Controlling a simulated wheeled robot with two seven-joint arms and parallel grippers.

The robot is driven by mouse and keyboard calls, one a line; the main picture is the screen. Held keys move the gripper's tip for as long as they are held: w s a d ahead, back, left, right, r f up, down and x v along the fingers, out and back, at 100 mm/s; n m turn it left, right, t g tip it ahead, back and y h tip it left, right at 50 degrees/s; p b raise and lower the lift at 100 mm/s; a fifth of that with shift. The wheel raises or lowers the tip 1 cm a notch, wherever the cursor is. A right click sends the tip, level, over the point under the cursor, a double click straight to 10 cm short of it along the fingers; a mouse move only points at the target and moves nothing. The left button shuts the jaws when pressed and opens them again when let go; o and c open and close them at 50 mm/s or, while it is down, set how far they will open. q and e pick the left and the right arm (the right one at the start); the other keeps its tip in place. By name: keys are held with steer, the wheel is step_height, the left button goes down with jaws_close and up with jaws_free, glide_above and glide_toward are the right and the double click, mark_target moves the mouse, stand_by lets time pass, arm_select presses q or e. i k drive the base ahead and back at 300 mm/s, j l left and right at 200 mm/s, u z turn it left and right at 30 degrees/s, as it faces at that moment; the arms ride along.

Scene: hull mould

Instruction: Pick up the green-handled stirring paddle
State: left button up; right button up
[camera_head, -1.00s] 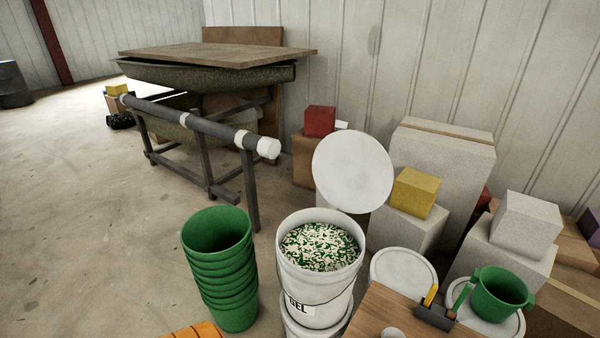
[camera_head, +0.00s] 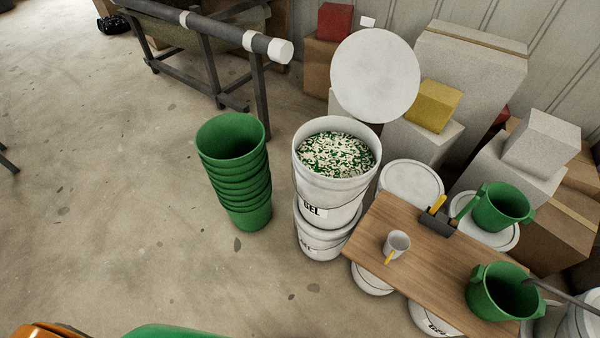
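A thin green handle (camera_head: 465,208), which looks like the stirring paddle's, leans up at the right end of a small dark holder (camera_head: 437,222). A yellow handle (camera_head: 437,205) stands in the same holder. The holder sits on the far edge of the wooden board (camera_head: 420,257). The paddle's lower end is hidden, and the handle's upper end is close to a green bucket (camera_head: 502,206) behind it. Neither of my grippers is in view.
A grey rod (camera_head: 568,298) slants from that bucket. Left of the board are an open white pail (camera_head: 336,165) and stacked green buckets (camera_head: 236,170).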

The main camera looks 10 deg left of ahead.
mark_target(454, 221)
steer(key=z, duration=1.25)
